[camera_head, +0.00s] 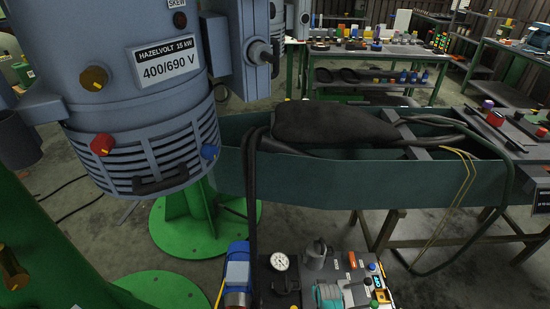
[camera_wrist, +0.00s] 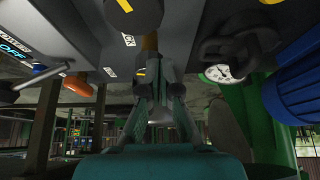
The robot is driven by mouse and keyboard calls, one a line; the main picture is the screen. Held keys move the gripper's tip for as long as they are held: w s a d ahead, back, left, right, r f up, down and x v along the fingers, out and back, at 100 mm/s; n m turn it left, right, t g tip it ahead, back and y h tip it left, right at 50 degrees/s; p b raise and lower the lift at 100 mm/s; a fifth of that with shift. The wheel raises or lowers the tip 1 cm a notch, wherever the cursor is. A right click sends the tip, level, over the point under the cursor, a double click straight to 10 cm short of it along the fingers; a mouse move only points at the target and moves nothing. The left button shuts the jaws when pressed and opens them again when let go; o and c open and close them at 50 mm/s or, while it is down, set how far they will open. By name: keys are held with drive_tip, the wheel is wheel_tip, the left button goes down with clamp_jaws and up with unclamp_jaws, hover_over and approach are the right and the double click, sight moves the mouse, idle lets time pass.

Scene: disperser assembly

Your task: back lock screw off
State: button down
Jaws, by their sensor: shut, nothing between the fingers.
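My gripper (camera_wrist: 155,72) is shut and empty in the wrist view, its grey fingers together above its teal body. Just beyond the fingertips is a short brass-coloured piece (camera_wrist: 149,43), which may be the lock screw; I cannot tell whether the fingers touch it. A partly cut-off label ending in "CK" (camera_wrist: 128,40) is beside it. A dark round knob with a yellow mark (camera_wrist: 133,12) is at the top edge. The unit's panel appears upside down there. In the head view, the small unit (camera_head: 277,285) is at the bottom centre, partly covered by my teal gripper (camera_head: 350,291).
A pressure gauge (camera_wrist: 222,72) and a blue motor (camera_wrist: 290,97) are at the right in the wrist view. The large grey machine (camera_head: 130,90) and green trough (camera_head: 310,185) border the unit in the head view.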

drive_tip(key=shift+f, duration=0.75)
drive_tip(key=shift+w+d+r, duration=0.1)
drive_tip(key=shift+w, duration=0.15)
idle(0.4)
drive_tip(key=shift+s+d, duration=0.15)
drive_tip(key=shift+d, duration=0.6)
drive_tip(key=shift+w+d, duration=0.2)
drive_tip(key=shift+d, duration=0.35)
drive_tip(key=shift+s, duration=0.1)
idle(0.4)
drive_tip(key=shift+s+d, duration=0.1)
drive_tip(key=shift+s, duration=0.15)
wheel_tip(320, 180, up, 6)
drive_tip(key=shift+s+f, duration=0.1)
drive_tip(key=shift+s, duration=0.05)
idle(0.4)
